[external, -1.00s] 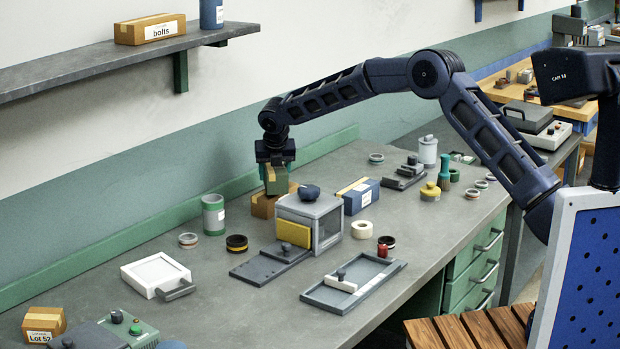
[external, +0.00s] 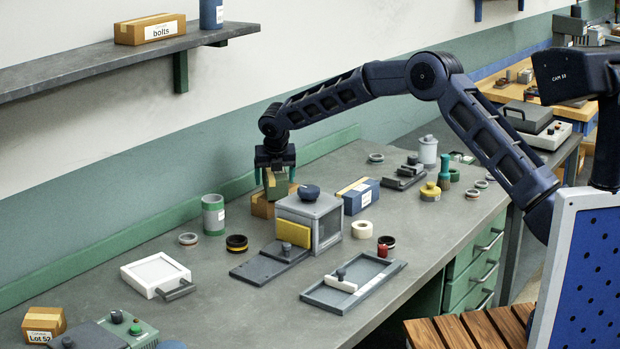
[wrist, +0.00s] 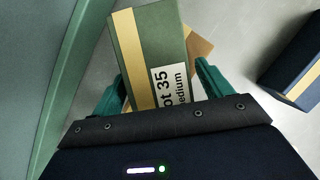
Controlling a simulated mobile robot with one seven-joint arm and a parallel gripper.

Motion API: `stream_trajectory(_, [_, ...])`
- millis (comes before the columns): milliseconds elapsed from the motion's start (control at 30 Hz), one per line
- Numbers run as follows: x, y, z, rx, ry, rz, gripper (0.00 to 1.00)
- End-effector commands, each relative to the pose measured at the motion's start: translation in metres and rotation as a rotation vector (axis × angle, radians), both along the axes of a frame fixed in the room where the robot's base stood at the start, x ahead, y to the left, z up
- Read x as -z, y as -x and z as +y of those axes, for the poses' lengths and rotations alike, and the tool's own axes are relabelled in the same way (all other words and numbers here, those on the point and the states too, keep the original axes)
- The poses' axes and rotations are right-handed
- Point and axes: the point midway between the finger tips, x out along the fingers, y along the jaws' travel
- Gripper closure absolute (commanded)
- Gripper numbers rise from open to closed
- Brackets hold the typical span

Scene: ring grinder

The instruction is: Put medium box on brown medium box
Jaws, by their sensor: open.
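The medium box is green with a tan stripe and a white label reading "ot 35" and "edium" in the wrist view (wrist: 150,40). In the external view the green box (external: 277,184) rests on the brown medium box (external: 262,206), whose corner also shows in the wrist view (wrist: 200,46), turned at an angle under the green box. My gripper (external: 275,172) is above the stack. Its green fingers (wrist: 160,85) are spread, one on each side of the green box's near end. Most of the brown box's top is hidden.
A grey machine (external: 310,218) with a dark knob stands just in front of the stack. A blue box (external: 361,196) with a tan stripe is to its right. A green-grey canister (external: 213,215) stands to the left. The green back ledge (external: 240,184) runs behind.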

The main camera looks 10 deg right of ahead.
Motion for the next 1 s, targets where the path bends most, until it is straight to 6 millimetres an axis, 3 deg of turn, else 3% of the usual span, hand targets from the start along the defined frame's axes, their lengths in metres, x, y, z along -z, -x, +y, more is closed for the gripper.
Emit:
stream_trajectory(167, [-0.018,0.007,0.000,0.000,0.000,-0.001,0.22])
stream_trajectory(600, [-0.092,0.037,0.000,0.001,-0.001,-0.001,0.22])
stream_trajectory(800, [-0.109,0.044,0.000,0.000,0.000,0.000,0.22])
stream_trajectory(1000, [-0.112,0.046,0.000,0.000,0.000,0.000,0.22])
